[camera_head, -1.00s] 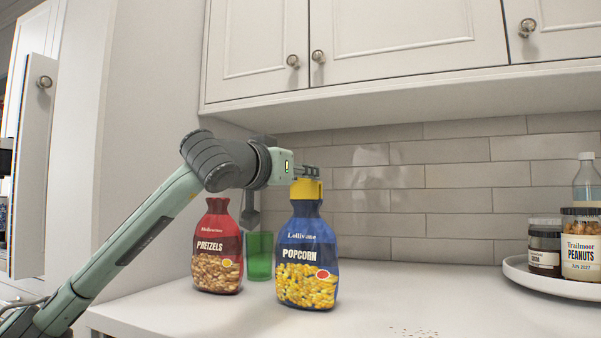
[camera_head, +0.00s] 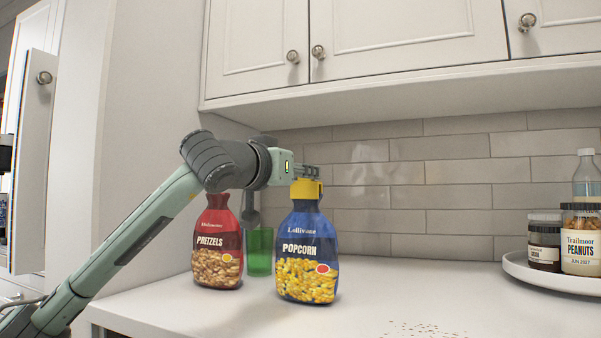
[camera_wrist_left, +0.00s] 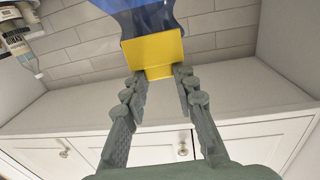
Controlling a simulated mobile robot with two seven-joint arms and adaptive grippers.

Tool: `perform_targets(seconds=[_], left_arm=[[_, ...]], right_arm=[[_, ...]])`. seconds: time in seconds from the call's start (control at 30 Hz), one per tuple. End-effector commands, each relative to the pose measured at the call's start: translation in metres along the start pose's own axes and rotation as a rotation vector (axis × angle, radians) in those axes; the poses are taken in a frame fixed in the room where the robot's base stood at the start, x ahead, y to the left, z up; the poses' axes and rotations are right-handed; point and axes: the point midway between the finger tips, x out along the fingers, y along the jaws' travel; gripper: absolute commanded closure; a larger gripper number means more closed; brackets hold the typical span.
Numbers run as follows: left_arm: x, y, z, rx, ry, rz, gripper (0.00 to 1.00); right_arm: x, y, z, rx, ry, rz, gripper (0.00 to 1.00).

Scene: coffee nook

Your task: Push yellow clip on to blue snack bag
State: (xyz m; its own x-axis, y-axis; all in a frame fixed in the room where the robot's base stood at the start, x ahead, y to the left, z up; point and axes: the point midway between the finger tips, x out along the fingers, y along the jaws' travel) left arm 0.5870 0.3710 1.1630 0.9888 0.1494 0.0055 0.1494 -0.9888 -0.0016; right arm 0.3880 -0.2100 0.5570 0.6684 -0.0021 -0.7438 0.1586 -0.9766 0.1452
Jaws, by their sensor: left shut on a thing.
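The blue snack bag (camera_head: 307,257), labelled popcorn, stands upright on the counter. The yellow clip (camera_head: 307,190) sits at the top of the bag, over its neck. My left gripper (camera_head: 309,172) is at the clip, shut on it. In the left wrist view the yellow clip (camera_wrist_left: 154,54) is between the fingertips of my left gripper (camera_wrist_left: 160,75), with the blue bag (camera_wrist_left: 146,20) directly beyond it. How far the bag's top edge reaches inside the clip is hidden. My right gripper is not in view.
A red pretzel bag (camera_head: 218,250) stands left of the blue bag, with a green cup (camera_head: 260,252) behind and between them. A white tray (camera_head: 545,277) with jars is at the right. Crumbs (camera_head: 425,330) lie on the otherwise clear counter between.

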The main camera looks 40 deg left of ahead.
Motion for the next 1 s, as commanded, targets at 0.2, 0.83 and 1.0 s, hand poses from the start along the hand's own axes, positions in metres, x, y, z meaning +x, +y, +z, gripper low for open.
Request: perform_targets(seconds=[0.2,0.83,1.0], left_arm=[[0.0000,0.0001,0.0055,0.001,0.000,0.000,0.85],[0.0000,0.0001,0.0082,0.001,0.000,0.000,0.63],[-0.0001,0.0000,0.0081,0.000,0.000,0.000,0.48]], right_arm=[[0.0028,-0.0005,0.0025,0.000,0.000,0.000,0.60],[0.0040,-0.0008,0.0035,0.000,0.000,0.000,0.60],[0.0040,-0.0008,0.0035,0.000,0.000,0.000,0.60]])
